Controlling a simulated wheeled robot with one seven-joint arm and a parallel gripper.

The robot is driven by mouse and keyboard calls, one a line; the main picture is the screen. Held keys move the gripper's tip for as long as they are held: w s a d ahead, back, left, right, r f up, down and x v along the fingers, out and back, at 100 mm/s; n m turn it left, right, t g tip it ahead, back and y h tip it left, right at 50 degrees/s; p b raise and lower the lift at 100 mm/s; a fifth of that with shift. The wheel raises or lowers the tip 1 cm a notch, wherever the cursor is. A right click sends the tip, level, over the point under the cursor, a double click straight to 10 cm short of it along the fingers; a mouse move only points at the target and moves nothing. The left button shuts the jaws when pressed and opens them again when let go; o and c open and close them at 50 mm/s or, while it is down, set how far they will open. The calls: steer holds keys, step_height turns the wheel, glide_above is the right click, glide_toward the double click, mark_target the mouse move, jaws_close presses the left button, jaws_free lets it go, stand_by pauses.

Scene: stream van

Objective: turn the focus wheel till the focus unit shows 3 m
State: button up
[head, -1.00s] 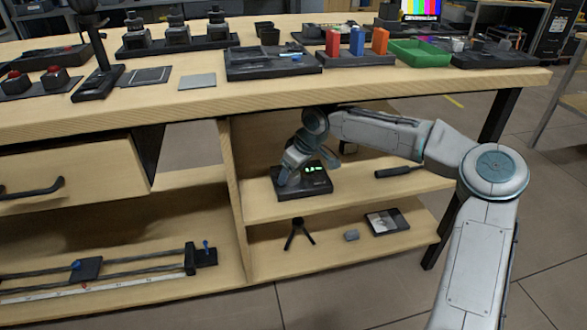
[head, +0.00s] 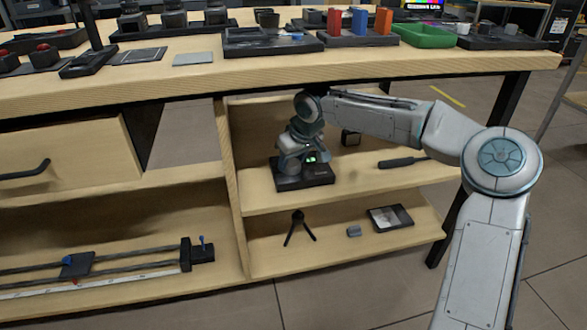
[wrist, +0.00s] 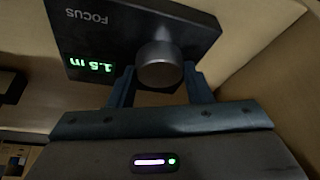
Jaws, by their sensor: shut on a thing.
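The focus unit (head: 318,180) is a dark box on the upper shelf under the bench. In the wrist view, the focus unit (wrist: 95,35) carries the label FOCUS and a green display (wrist: 90,64) that reads 1.5 m. The focus wheel (wrist: 160,65) is a round grey knob on its face. My gripper (wrist: 158,85) has one finger on each side of the wheel and is shut on it. In the head view my gripper (head: 290,163) reaches down over the unit and hides the wheel and part of the display.
A dark handled tool (head: 400,162) lies right of the unit on the same shelf. A small tripod (head: 299,228), a grey block (head: 354,231) and a framed tray (head: 390,218) are on the shelf below. The bench top (head: 190,84) overhangs my arm.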

steer(key=shift+a+m+t, duration=0.1)
steer(key=shift+m+t, duration=0.2)
steer(key=shift+m, duration=0.5)
steer(key=o, duration=1)
steer(key=shift+r, duration=0.1)
steer(key=shift+r+p, duration=0.3)
steer(key=shift+p, duration=0.15)
steer(key=s+d+p, duration=0.2)
steer(key=s+d, duration=0.4)
steer(key=s, duration=0.4)
steer(key=shift+s+d+r, duration=0.15)
steer(key=shift+s+d, duration=0.05)
steer(key=shift+s, duration=0.15)
